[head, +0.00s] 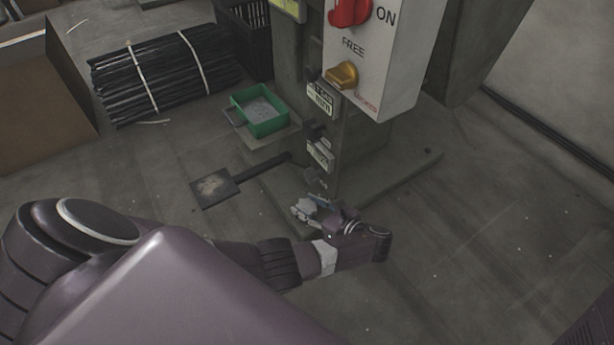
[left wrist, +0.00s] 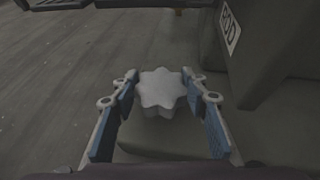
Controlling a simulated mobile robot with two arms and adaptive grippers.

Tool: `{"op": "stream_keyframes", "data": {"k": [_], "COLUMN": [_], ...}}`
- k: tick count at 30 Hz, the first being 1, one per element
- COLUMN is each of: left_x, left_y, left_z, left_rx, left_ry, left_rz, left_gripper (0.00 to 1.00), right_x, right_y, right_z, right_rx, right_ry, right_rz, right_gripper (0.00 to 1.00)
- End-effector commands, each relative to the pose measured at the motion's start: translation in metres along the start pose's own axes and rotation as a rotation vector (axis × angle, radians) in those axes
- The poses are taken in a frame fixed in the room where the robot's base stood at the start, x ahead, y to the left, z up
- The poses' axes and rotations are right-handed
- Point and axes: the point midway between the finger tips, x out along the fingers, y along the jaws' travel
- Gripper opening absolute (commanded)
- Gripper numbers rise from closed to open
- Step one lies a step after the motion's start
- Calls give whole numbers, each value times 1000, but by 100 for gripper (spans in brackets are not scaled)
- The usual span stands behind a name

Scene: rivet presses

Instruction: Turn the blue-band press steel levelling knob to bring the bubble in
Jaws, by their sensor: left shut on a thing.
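The steel levelling knob (left wrist: 160,90) is a pale, lobed disc low at the press base, seen from above in the left wrist view. My left gripper (left wrist: 160,100) has its blue-padded fingers on both sides of the knob, shut on its rim. In the head view my left gripper (head: 318,206) is low beside the foot of the press (head: 300,55), and the knob cannot be made out clearly there. I see no blue band and no bubble level in these views. My right gripper is not in view.
A white control box (head: 385,55) with a red switch (head: 349,12) and a yellow knob (head: 341,75) hangs above. Bundled black rods (head: 165,70) lie behind. Floor at right is clear.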

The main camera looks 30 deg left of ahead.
Motion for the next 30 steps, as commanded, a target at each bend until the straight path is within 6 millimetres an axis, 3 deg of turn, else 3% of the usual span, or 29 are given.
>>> {"op": "stream_keyframes", "data": {"k": [8, 9, 14, 23, 26, 30], "left_x": [2, 2, 2, -1, -10, -36], "left_y": [0, 0, 0, 0, -1, -1], "left_z": [2, 2, 2, 0, 0, -1], "left_rx": [-2, -2, -1, 0, 0, -1], "left_ry": [-4, -5, -3, -1, 0, 2], "left_rz": [1, 1, 0, -1, -3, -4], "left_gripper": [17, 43, 59, 59, 59, 59], "right_x": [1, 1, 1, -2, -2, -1], "right_y": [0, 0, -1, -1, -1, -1], "right_z": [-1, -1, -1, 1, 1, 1], "right_rx": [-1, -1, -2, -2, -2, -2], "right_ry": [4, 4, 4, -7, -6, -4], "right_rz": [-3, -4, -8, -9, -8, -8], "right_gripper": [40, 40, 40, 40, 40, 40]}}
